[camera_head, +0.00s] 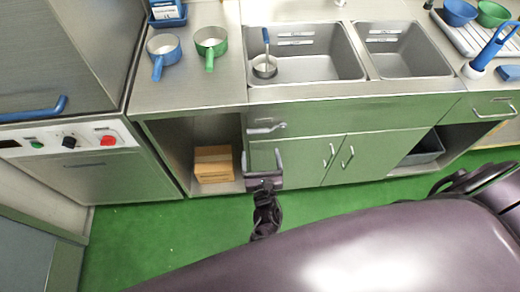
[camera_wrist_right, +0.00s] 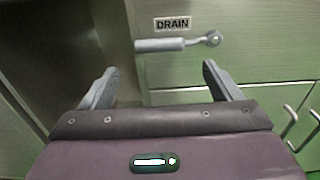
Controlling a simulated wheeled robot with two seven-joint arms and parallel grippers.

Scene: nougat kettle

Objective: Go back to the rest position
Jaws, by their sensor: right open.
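My right gripper (camera_head: 262,163) is open and empty in front of the sink cabinet. Its two grey fingers (camera_wrist_right: 156,88) stand wide apart in the right wrist view, with nothing between them. Just beyond the fingertips is a metal drain lever (camera_head: 266,127) on the cabinet front. The lever lies about level, and it also shows in the right wrist view (camera_wrist_right: 178,43) under a "DRAIN" label (camera_wrist_right: 172,24). The gripper appears apart from it. My left gripper is not in view.
A blue pan (camera_head: 163,47) and a green pan (camera_head: 210,42) stand on the counter. A cardboard box (camera_head: 213,164) sits in the open shelf. Green floor (camera_head: 150,235) is clear at left.

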